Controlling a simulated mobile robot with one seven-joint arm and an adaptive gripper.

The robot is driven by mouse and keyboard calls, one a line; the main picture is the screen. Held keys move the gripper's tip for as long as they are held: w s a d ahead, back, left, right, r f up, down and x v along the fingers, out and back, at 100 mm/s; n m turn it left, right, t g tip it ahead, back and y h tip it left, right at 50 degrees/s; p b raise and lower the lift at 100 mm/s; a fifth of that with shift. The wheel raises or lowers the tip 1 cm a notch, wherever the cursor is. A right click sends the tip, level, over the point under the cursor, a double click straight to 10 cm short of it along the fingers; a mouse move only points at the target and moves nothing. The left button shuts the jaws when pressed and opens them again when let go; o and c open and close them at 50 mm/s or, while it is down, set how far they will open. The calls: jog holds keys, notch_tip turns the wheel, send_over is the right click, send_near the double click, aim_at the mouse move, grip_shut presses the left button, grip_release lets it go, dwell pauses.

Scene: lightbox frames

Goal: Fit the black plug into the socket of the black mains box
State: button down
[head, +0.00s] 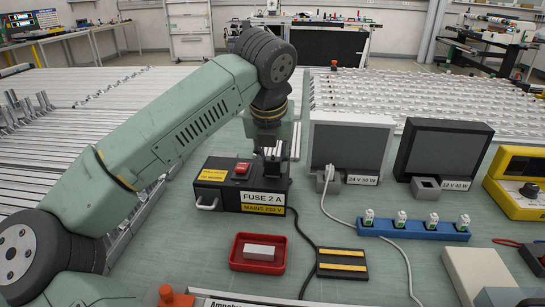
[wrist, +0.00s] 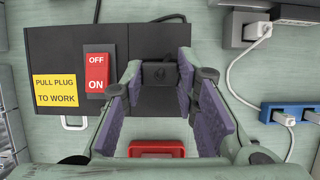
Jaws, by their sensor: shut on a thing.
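The black mains box (head: 212,190) stands left of centre on the bench, with a red switch and yellow labels. The switch shows OFF and ON in the wrist view, beside the box's dark top (wrist: 62,48). My gripper (head: 270,153) is over the box's right part, pointing down. In the wrist view my gripper (wrist: 160,78) has its purple-padded fingers closed on the sides of the black plug (wrist: 160,74). The socket is hidden beneath the plug and fingers. I cannot tell whether the plug is in the socket or just above it.
A red tray (head: 238,263) with a pale block is in front. A black cable (head: 303,236) runs past a yellow-striped black block (head: 342,274). Two grey-screened lightboxes (head: 347,118) and a blue strip (head: 412,232) with several small plugs stand to the right.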

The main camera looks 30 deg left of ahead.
jog(key=shift+f+b, duration=0.2)
jog(key=shift+b, duration=0.1)
jog(key=c, duration=1.2)
grip_release()
jog(key=shift+c, duration=0.2)
jog(key=shift+r+p, duration=0.55)
jog(key=p+v, duration=0.4)
jog(key=v, duration=0.7)
jog(key=shift+r+p, duration=0.25)
jog(key=shift+p, duration=0.1)
jog(key=shift+s+f, duration=0.15)
jog(key=shift+s, duration=0.1)
